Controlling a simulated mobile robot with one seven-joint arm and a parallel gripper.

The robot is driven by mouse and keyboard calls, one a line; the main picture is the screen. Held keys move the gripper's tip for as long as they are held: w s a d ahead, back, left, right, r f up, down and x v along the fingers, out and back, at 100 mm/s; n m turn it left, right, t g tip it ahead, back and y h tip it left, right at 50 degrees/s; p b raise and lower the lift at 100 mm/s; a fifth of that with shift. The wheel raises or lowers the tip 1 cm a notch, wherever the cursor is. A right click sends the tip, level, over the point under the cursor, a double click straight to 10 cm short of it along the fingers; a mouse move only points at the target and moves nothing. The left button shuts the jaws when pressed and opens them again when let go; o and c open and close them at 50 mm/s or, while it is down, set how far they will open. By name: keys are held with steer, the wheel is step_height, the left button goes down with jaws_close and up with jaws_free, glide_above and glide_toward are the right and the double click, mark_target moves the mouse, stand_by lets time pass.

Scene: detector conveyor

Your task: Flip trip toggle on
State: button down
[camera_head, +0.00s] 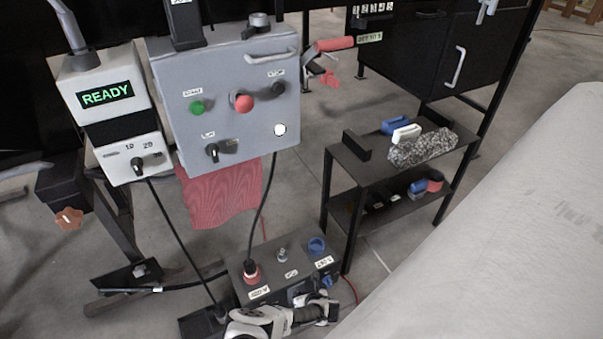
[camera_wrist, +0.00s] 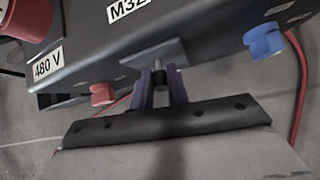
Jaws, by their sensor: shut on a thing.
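The trip toggle looks to be the small grey lever (camera_wrist: 158,66) on a plate on the front face of the dark socket box (camera_wrist: 210,42), in the wrist view. My gripper (camera_wrist: 160,78) has its two purple fingers closed around this lever. The fingertips hide part of it, and which way it is set cannot be told. In the head view the socket box (camera_head: 238,276) stands low at bottom centre. My arm's end is in front of it, and the toggle is hidden there.
A red knob (camera_wrist: 102,94) and a blue knob (camera_wrist: 263,41) flank the lever. A red plug (camera_head: 251,272) and a blue socket (camera_head: 317,245) sit on the box top. A grey control cabinet (camera_head: 225,75) and a READY display (camera_head: 107,94) stand behind; a shelf (camera_head: 345,178) is at right.

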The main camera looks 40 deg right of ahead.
steer(key=shift+g, duration=0.4)
steer(key=c, duration=1.4)
jaws_free()
steer(key=shift+w, duration=0.1)
steer(key=shift+o, duration=0.2)
steer(key=shift+r, duration=0.1)
steer(key=p+v, duration=0.6)
steer(key=v, duration=0.7)
steer(key=shift+s+r, duration=0.25)
steer(key=shift+s, duration=0.05)
